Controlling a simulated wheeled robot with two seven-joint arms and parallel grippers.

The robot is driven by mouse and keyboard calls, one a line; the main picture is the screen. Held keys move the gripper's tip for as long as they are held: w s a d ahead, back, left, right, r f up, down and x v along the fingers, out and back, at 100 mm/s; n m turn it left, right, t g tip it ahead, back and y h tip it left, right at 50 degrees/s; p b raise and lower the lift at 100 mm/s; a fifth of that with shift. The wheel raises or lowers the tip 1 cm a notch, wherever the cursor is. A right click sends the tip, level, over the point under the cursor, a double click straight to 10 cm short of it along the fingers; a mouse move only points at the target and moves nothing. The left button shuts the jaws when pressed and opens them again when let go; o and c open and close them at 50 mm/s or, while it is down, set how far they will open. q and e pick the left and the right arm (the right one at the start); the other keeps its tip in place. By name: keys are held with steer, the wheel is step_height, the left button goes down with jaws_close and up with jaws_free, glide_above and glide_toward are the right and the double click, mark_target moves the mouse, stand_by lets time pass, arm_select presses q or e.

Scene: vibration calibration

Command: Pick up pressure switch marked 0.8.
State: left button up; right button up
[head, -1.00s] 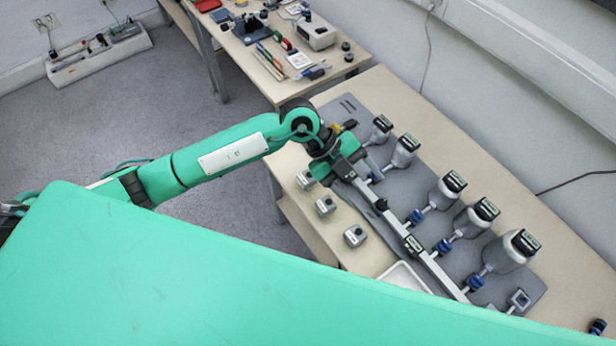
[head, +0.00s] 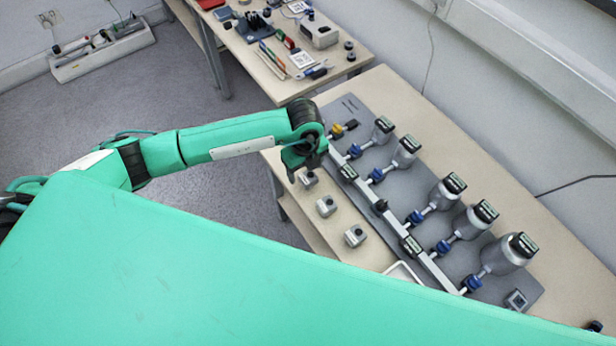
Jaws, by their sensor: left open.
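Three small grey box-shaped pressure switches with dark round tops stand in a row along the near edge of the table: the far one (head: 309,180), the middle one (head: 326,206) and the near one (head: 355,236). Their markings are too small to read, so I cannot tell which is 0.8. My left gripper (head: 303,171) points down at the far switch, seen nearly from above, and partly covers it. It is open; whether its fingers touch the switch cannot be told. My right gripper is not in view.
A grey board (head: 392,132) carries a white manifold pipe (head: 436,268) with blue valves and several grey vessels with dark gauges. A white tray (head: 404,270) shows partly beside the near switch. A second table (head: 268,86) with tools stands at the back.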

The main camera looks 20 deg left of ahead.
arm_select(q)
steer(key=f, duration=0.1)
steer(key=f+p, duration=0.1)
steer(key=f, duration=0.3)
steer(key=shift+w+d+p, duration=0.2)
steer(key=shift+d+p, duration=0.1)
steer(key=shift+p, duration=0.1)
steer(key=shift+f, duration=0.6)
steer(key=c, duration=1.2)
steer(key=shift+r, duration=0.1)
step_height(320, 180, up, 19)
steer(key=b, duration=0.3)
step_height(320, 180, up, 5)
steer(key=p, duration=0.2)
glide_above(308, 177)
